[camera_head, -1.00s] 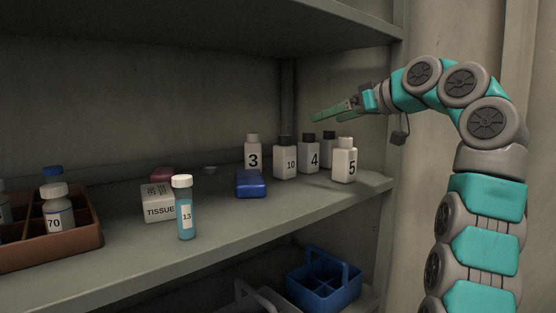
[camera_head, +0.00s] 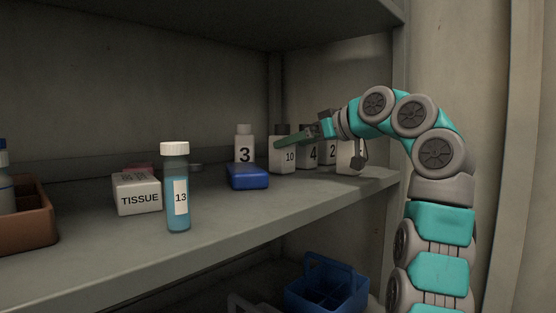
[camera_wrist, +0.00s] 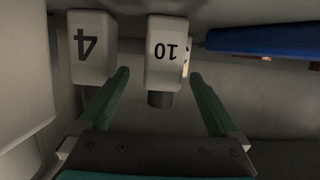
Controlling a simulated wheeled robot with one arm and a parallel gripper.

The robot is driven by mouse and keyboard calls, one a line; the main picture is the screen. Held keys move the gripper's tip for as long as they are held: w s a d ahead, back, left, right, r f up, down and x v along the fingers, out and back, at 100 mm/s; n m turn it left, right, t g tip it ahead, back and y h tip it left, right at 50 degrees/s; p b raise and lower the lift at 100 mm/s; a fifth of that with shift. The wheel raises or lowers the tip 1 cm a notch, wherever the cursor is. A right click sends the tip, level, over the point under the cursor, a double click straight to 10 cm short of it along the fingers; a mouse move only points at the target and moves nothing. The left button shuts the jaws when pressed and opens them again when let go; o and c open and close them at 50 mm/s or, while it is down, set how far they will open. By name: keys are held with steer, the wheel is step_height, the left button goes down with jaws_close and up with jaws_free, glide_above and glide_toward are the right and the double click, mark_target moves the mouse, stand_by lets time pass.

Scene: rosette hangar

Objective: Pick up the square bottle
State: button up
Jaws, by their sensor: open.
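Several white square bottles with numbers stand upright at the right end of the shelf. The bottle marked 10 (camera_head: 283,158) has a dark cap, hidden behind my gripper in the head view. In the wrist view the picture is upside down, and bottle 10 (camera_wrist: 166,52) shows between my two green fingers. Bottle 4 (camera_wrist: 91,50) stands beside it, outside the fingers. Bottle 3 (camera_head: 244,146), bottle 4 (camera_head: 312,155) and bottle 2 (camera_head: 333,152) are nearby; a further one (camera_head: 345,160) is partly covered by my wrist.
A blue box (camera_head: 248,177) lies in front of bottle 3. A tissue box (camera_head: 138,196) and a round vial marked 13 (camera_head: 177,205) stand further left, with a brown tray (camera_head: 38,220) at the far left. A blue caddy (camera_head: 322,287) is below the shelf.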

steer(key=p+x, duration=0.1)
steer(key=x, duration=0.6)
steer(key=shift+a+r, duration=0.15)
steer(key=shift+a, duration=0.2)
steer(key=shift+c, duration=0.2)
jaws_close()
